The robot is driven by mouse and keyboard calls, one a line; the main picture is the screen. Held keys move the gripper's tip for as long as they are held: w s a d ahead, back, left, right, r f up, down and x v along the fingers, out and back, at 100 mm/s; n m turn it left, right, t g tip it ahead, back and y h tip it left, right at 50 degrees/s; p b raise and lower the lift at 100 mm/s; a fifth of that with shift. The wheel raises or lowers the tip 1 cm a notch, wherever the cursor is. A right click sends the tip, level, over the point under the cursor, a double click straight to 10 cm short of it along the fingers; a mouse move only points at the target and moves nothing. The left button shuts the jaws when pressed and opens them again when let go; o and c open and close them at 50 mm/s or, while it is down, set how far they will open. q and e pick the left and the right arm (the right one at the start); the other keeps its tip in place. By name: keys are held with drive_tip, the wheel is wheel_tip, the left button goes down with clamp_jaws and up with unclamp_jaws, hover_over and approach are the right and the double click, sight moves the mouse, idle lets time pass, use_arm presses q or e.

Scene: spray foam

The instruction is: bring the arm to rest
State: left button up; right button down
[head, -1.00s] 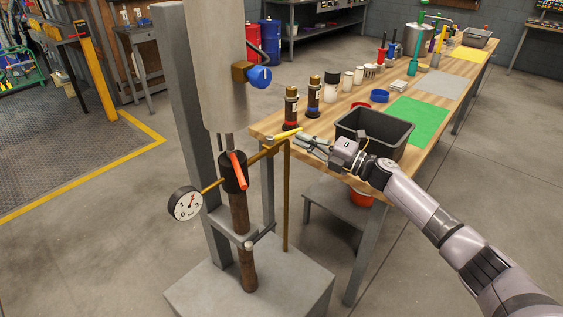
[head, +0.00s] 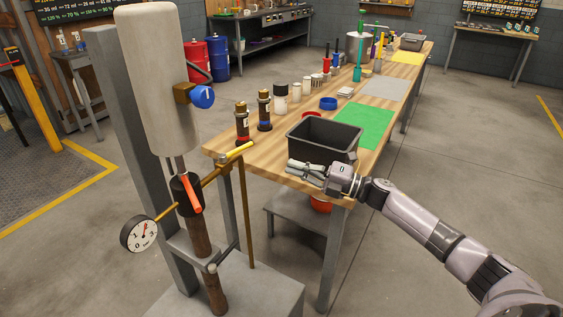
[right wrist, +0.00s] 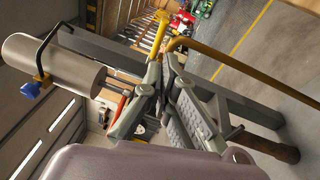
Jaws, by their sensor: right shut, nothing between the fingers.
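My right gripper (head: 292,171) is shut and empty in the head view. It is in front of the dark grey bin (head: 325,131), near the front edge of the wooden table (head: 222,149). The right arm reaches in from the lower right. In the right wrist view the gripper's fingers (right wrist: 163,66) are together with nothing between them. My left gripper is not in view.
The stand with pale cylinder (head: 155,85), blue knob (head: 203,97), gauge (head: 139,234) and yellow lever (head: 238,152) is left of the gripper. Two dark bottles (head: 243,123) (head: 264,111) stand on the table. The floor at right is clear.

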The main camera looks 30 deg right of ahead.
drive_tip(key=shift+s+d, duration=0.2)
drive_tip(key=shift+a+f, duration=0.1)
drive_tip(key=shift+f, duration=0.05)
idle(0.3)
